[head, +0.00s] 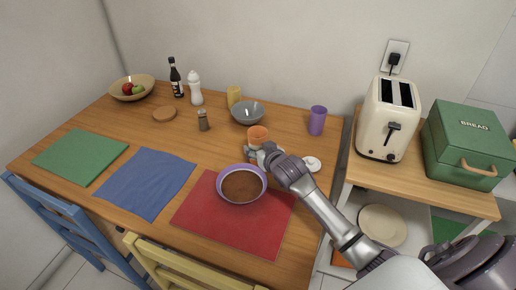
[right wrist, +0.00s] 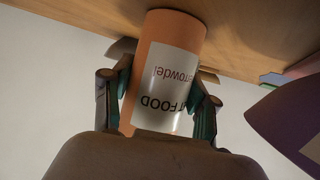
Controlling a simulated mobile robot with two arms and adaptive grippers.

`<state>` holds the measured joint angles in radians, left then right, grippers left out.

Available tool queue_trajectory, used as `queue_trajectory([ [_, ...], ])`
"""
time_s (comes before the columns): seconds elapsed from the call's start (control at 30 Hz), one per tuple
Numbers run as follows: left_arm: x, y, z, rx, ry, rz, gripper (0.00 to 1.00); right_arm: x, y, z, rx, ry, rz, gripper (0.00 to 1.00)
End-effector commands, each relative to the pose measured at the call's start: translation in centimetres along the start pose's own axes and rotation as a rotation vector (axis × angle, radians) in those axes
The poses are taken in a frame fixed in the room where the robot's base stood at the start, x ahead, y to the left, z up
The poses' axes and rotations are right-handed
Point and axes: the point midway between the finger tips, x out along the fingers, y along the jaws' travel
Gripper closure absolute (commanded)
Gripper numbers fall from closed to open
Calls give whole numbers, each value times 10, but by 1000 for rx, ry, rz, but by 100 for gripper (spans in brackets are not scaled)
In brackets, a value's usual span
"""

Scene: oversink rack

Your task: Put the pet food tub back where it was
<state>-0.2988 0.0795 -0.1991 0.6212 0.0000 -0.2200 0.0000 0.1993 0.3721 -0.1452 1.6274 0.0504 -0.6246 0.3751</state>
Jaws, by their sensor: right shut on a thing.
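The pet food tub (head: 258,134) is orange with a white label and stands about upright near the middle of the table, in front of the grey bowl. In the right wrist view the tub (right wrist: 168,70) appears upside down, with "FOOD" on its label. My right gripper (head: 262,150) is shut on the tub, with one finger on each side of it; the fingers also show in the right wrist view (right wrist: 160,105). I cannot tell whether the tub's base touches the table. My left gripper is not in view.
A purple bowl with brown contents (head: 242,187) stands close in front, on a red mat (head: 250,230). The grey bowl (head: 247,113), a yellow cup (head: 234,96), a pepper mill (head: 203,121) and a purple cup (head: 317,121) stand around. A white disc (head: 312,164) lies right of my gripper.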

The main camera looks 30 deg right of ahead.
Motion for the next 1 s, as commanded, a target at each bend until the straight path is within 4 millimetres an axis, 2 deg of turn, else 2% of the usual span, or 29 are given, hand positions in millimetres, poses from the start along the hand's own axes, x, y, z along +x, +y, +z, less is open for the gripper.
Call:
queue_trajectory([
  [0.33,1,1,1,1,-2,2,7,1,0,2,1,3,0,84],
  [0.37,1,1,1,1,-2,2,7,1,0,2,0,1,0,36],
  [0.5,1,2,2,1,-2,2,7,1,0,2,0,1,0,16],
  [0.87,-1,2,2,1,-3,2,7,-1,0,-2,0,2,0,16],
  [1.0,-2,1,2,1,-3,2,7,-17,0,0,0,0,0,16],
])
